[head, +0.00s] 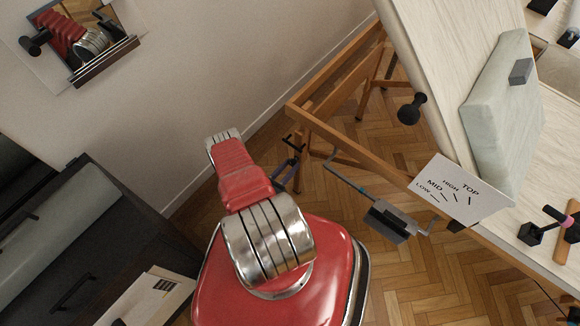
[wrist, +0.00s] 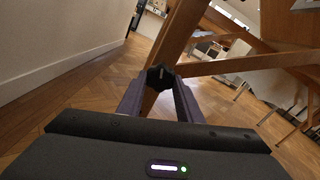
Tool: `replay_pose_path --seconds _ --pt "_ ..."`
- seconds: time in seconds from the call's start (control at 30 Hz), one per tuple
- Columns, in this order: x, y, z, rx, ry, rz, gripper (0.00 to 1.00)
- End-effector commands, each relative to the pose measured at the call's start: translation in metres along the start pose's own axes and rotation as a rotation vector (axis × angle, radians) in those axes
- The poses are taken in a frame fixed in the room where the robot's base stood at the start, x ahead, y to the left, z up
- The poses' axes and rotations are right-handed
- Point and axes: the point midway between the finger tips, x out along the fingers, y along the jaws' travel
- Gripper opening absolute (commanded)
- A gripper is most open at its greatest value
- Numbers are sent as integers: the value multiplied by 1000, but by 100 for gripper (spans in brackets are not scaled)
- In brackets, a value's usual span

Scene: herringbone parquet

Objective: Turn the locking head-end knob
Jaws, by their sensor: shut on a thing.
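A black lobed knob (wrist: 160,77) with a pale mark on its face sits between my fingertips in the wrist view, against a wooden leg. My gripper (wrist: 159,84) is shut on it, one dark finger on each side. In the head view my gripper (head: 291,150) is at the left end of the wooden frame (head: 345,137), beyond my red arm. The knob is too small there to tell from the fingers.
A card (head: 460,190) marked LOW, MID, HIGH and TOP hangs at the frame's side. A grey box on a rod (head: 388,222) is below it. A dark cabinet (head: 95,235) stands left. Parquet (head: 470,265) is open beneath the frame.

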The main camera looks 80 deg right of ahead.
Motion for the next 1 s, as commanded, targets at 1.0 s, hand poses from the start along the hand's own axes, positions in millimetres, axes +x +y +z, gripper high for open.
replay_pose_path --seconds 1.0 --pt "-1 -4 -4 316 6 -8 10"
